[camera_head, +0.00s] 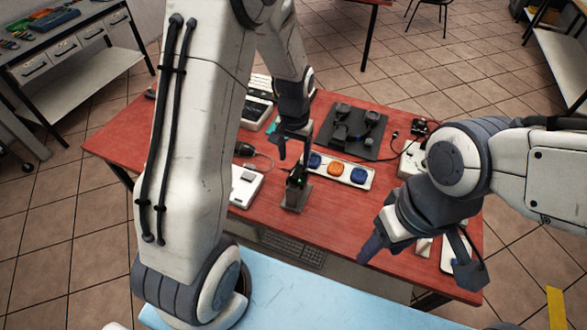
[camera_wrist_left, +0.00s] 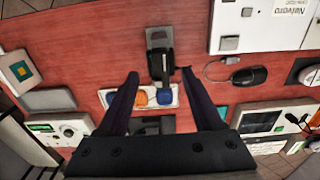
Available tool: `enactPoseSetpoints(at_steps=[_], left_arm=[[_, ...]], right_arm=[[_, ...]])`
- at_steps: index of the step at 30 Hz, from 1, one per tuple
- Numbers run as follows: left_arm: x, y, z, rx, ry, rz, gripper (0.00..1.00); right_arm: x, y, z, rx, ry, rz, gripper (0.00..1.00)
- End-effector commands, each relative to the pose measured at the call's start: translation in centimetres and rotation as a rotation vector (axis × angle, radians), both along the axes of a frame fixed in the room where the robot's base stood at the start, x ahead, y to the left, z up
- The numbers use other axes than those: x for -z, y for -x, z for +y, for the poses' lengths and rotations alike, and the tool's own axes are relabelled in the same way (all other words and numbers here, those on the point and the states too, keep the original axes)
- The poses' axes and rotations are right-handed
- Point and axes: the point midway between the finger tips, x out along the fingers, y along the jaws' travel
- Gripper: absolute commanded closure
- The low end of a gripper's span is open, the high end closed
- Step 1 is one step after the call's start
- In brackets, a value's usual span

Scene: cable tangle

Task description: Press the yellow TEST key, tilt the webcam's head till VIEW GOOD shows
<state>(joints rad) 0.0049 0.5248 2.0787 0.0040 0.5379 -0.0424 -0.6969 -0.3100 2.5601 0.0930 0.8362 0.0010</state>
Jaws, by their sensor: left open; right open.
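A small black webcam-like device (camera_head: 297,178) stands on a grey base (camera_head: 293,199) near the table's front. It also shows in the left wrist view (camera_wrist_left: 160,62), with its grey plate above it. My left gripper (camera_head: 294,158) is open above the device. In the left wrist view its fingers (camera_wrist_left: 160,75) lie on either side of the device, with gaps and no clear contact. My right gripper (camera_head: 420,262) is open over the table's front right corner, gripping nothing. I cannot make out a yellow TEST key or a VIEW GOOD message in either view.
A white strip (camera_head: 324,173) with blue and orange round parts lies behind the device. A white box (camera_head: 245,187) stands to its left, with a dark mouse-like object (camera_wrist_left: 249,76) nearby. A dark mat (camera_head: 350,145) carries black items. The red table (camera_head: 120,145) is clear at far left.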

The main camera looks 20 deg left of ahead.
Motion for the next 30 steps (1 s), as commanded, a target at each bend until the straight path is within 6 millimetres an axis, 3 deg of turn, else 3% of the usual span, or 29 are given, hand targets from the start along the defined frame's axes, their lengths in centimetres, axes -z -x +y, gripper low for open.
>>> enactPoseSetpoints(at_steps=[6, 10, 23, 28, 29, 30], left_arm=[[4.1, 0.2, 0.0, 0.0, 0.001, 0.006, 0.32], [5.7, 0.1, 0.0, 0.0, 0.001, 0.004, 0.32], [6.9, 0.1, -0.1, 0.0, 0.0, 0.0, 0.32], [6.8, 0.1, 0.0, 0.0, 0.0, 0.0, 0.94], [6.8, 0.1, 0.0, 0.0, 0.0, 0.0, 1.0], [6.8, 0.1, 0.0, 0.0, 0.0, 0.0, 1.0]], right_arm=[[-0.9, 0.0, 0.0, 0.0, 0.0, 0.0, 0.41], [-1.1, 0.0, 0.0, 0.001, 0.0, 0.0, 0.41], [-1.2, 0.0, 0.0, 0.001, 0.0, 0.0, 0.41], [-1.2, 0.0, 0.0, 0.001, 0.0, 0.0, 0.41], [-1.2, 0.0, 0.0, 0.001, 0.0, 0.0, 0.41], [-1.2, 0.0, 0.0, 0.001, 0.0, 0.0, 0.41]])
